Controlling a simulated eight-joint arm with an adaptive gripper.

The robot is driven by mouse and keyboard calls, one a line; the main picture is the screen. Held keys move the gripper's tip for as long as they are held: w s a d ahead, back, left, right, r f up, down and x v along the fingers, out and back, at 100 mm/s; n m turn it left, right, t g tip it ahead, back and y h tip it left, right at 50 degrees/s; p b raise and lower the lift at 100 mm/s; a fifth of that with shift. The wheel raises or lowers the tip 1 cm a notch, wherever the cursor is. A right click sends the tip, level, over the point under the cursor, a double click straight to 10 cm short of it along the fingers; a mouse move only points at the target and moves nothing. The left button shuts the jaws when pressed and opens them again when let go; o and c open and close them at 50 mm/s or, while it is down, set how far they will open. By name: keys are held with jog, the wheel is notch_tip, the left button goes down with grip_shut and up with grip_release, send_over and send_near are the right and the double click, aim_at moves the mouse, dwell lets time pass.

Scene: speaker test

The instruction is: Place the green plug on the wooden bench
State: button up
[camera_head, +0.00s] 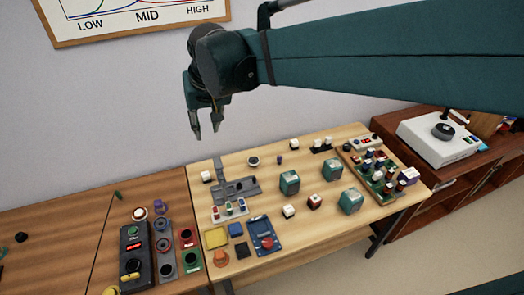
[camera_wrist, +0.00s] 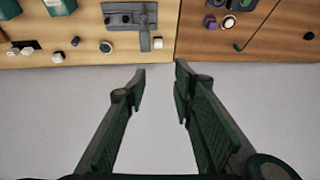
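A small green piece, apparently the green plug (camera_head: 117,195), lies near the back of the darker brown wooden surface at left, by a thin dark line that may be its cable. It also shows in the wrist view (camera_wrist: 237,47). The light wooden bench (camera_head: 330,212) stands to its right, carrying many parts. Another wooden surface in darker brown (camera_head: 60,230) adjoins it. My gripper (camera_head: 207,133) is open and empty, raised in front of the wall above the back edge of the bench. Its spread fingers (camera_wrist: 161,70) show only pale wall between them in the wrist view.
Teal blocks (camera_head: 290,182), a grey clamp fixture (camera_head: 238,188) and a blue tray (camera_head: 264,235) crowd the light bench. A dark switch box (camera_head: 135,255) stands on the brown surface. A white device (camera_head: 438,138) sits on the cabinet at right.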

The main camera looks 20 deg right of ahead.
jog(key=s+d+f+t, duration=0.1)
jog(key=s+d+f, duration=0.2)
jog(key=s+d, duration=0.4)
jog(key=s+d+f+t+h, duration=0.1)
jog(key=s+d, duration=0.6)
jog(key=s, duration=0.7)
jog(key=shift+d+f+t, duration=0.15)
jog(key=shift+f+t, duration=0.35)
jog(key=shift+f, duration=0.4)
